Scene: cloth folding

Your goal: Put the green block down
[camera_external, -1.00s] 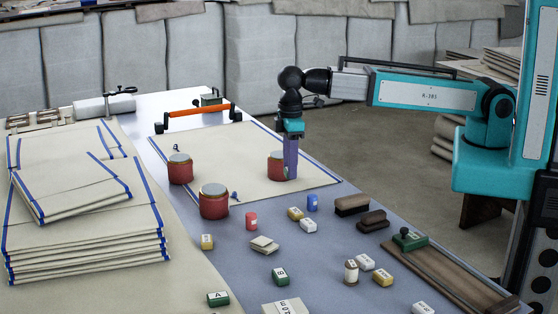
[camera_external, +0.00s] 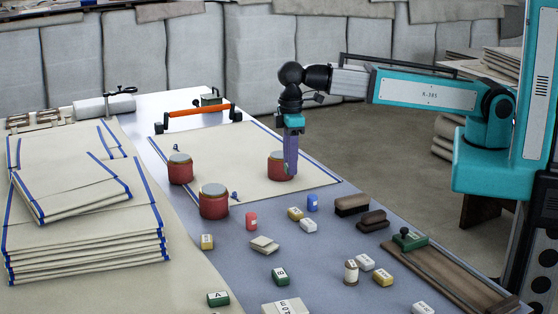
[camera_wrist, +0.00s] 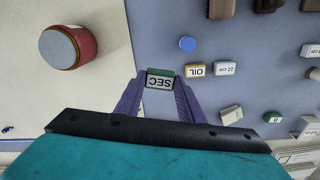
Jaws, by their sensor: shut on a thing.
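The green block (camera_wrist: 160,79), with a white label reading "SEC", sits between the two purple fingers of my gripper (camera_wrist: 159,84) in the wrist view. My gripper is shut on it. In the external view my gripper (camera_external: 291,172) points down just above the cream cloth (camera_external: 240,150), close to the rear red cylinder. The block is too small or hidden to make out between the fingers there.
Red weights stand on the cloth: one at the left (camera_external: 180,169), one at the front (camera_external: 214,202), and one (camera_external: 277,166) beside my gripper. Small labelled blocks, including a yellow one (camera_external: 295,213), lie on the blue-grey table in front. Folded cloths (camera_external: 90,250) are stacked at the left.

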